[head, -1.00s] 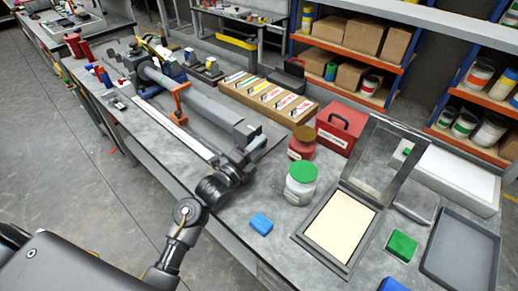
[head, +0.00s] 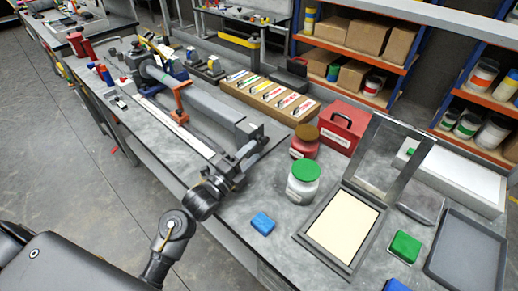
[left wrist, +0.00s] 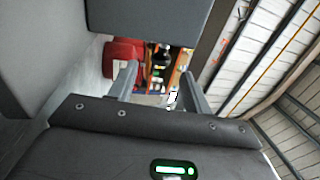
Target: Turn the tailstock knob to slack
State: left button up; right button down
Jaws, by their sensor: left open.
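The lathe's grey tailstock (head: 247,130) stands at the near end of the long lathe bed, on the grey bench. My left gripper (head: 246,157) is right at the near side of the tailstock, its fingers pointing to it. I cannot make out the knob in the head view; the gripper covers that part. In the left wrist view the two fingers of my left gripper (left wrist: 157,88) stand apart with nothing seen between them. A large plain grey surface (left wrist: 150,18) fills the top there, very close; I cannot tell what it is. My right gripper is in neither view.
A white jar with a green lid (head: 302,182), a brown-lidded red jar (head: 304,142) and a red case (head: 342,127) stand right of the tailstock. A blue block (head: 263,223) lies near the bench's front edge. A wooden tray (head: 268,97) lies behind the lathe.

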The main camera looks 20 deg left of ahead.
pick_arm(q)
jog(key=b+v, duration=0.1)
jog(key=v, duration=0.5)
jog(key=shift+s, duration=0.1)
jog(key=shift+s+a, duration=0.1)
